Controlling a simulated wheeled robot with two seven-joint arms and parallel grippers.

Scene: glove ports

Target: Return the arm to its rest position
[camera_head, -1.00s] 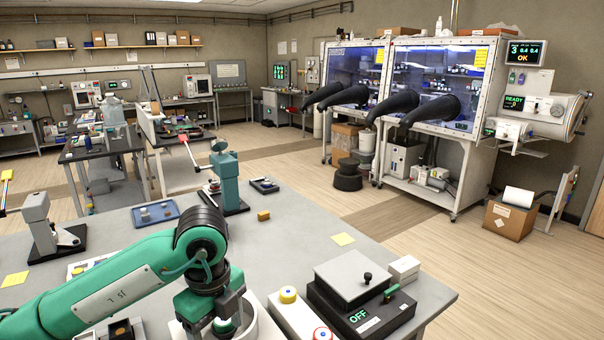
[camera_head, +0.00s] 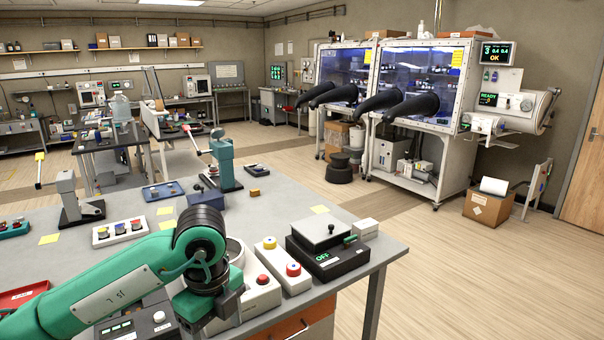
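My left arm (camera_head: 110,285), green with a black joint, comes in from the lower left and bends down near the front edge of the grey table (camera_head: 270,207). My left gripper (camera_head: 208,312) points down at the bottom of the picture, in front of the white boxes with buttons. Its fingertips are not clear, so I cannot tell whether it is open or holds anything. My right arm and gripper are not in view.
A white button box (camera_head: 283,265) and a dark box reading OFF (camera_head: 328,258) stand near the table's right front edge. A teal press (camera_head: 222,160) stands farther back. A glovebox (camera_head: 425,85) with black gloves stands beyond.

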